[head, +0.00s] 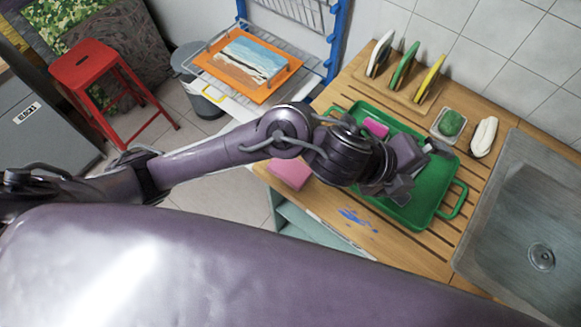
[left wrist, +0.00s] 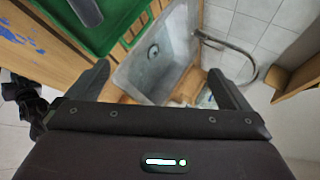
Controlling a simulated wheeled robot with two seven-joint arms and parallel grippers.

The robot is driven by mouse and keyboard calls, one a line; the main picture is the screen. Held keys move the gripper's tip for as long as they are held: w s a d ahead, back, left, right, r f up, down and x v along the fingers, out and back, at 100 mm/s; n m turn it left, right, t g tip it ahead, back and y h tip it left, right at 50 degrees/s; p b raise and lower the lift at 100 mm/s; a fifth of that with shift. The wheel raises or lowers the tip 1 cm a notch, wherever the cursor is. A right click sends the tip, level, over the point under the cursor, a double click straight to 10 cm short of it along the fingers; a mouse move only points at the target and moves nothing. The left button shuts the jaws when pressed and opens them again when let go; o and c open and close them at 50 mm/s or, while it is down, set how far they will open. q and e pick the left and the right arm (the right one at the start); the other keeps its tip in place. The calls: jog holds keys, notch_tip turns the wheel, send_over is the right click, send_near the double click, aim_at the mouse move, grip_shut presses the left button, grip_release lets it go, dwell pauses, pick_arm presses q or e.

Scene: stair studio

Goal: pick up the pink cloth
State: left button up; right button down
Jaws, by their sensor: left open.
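A flat pink piece (head: 289,173), which looks like the folded cloth, lies at the counter's left front edge in the head view, partly behind my left arm. A smaller bright pink block (head: 376,128) lies in the green tray (head: 448,204); I cannot tell what it is made of. My left gripper (head: 418,168) is over the tray, to the right of both pink things. In the left wrist view its fingers (left wrist: 158,75) stand wide apart with nothing between them. No pink shows in that view. My right gripper is not in view.
A metal sink (head: 530,220) is at the right. A rack (head: 400,75) with several upright coloured pieces, a dish with a green sponge (head: 450,123) and a white object (head: 485,137) stand along the back. Blue smears (head: 357,218) mark the counter front. A red stool (head: 85,65) stands left.

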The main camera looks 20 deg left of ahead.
pick_arm(q)
jog(key=s+a+f+m+g+y, duration=0.1)
jog(key=a+f+m+g+y, duration=0.15)
jog(key=f+m, duration=0.4)
jog(key=m+g+y, duration=0.3)
jog(key=m+y, duration=0.2)
jog(key=y, duration=0.2)
send_over(290, 168)
notch_tip(290, 168, down, 5)
jog(key=shift+s+r, duration=0.1)
jog(key=shift+f, duration=2.85)
jog(key=shift+a+f, duration=0.1)
jog(key=shift+f, duration=0.45)
jog(key=c, duration=0.6)
jog(key=shift+r, duration=0.15)
